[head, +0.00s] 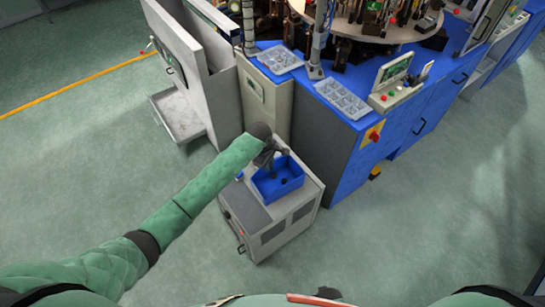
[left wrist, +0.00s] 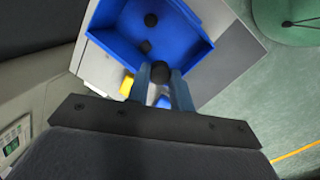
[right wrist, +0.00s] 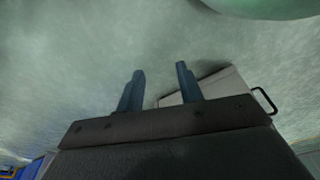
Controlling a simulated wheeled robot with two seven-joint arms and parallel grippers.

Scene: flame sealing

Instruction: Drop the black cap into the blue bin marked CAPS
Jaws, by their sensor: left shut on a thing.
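The blue bin (head: 288,192) stands open on top of a grey cabinet; it also fills the upper part of the left wrist view (left wrist: 190,48). No CAPS label is readable. My left gripper (head: 275,166) is over the bin, pointing down. In the left wrist view its fingers (left wrist: 160,72) are shut on a black cap (left wrist: 160,69), which shows at the fingertips.
The grey cabinet (head: 285,232) has free floor in front of it. A blue machine bench (head: 335,125) with clear trays stands behind and to the right. A tall grey cabinet (head: 185,65) stands to the left. A small yellow item (left wrist: 127,84) sits beside the bin.

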